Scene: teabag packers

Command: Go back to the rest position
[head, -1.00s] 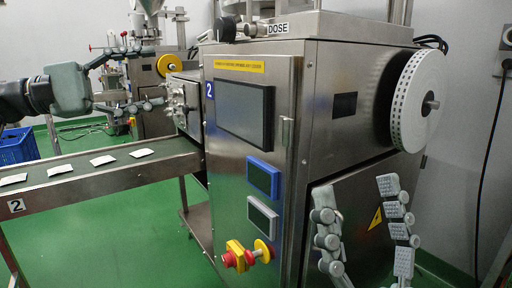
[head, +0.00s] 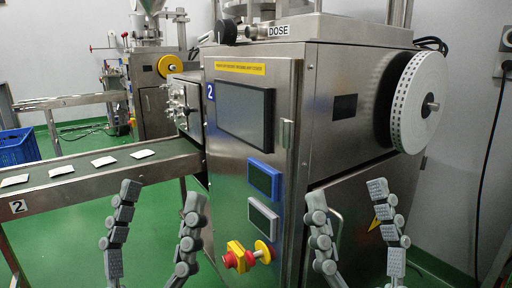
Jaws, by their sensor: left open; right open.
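My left gripper (head: 160,200) is in the lower left of the head view. Its two grey fingers stand upright and wide apart, with nothing between them. It is in front of the green floor, below the conveyor. My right gripper (head: 347,195) is in the lower right, in front of the steel packing machine (head: 340,140). Its two fingers are also upright, apart and empty. Neither gripper appears to hold anything. The arms behind the fingers are mostly out of view.
The conveyor (head: 110,181) at left carries several white teabags (head: 103,161). The machine front has a dark screen (head: 245,114), a red and yellow emergency stop (head: 232,260) and a paper reel (head: 416,102) at right. A blue crate (head: 18,147) stands at far left.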

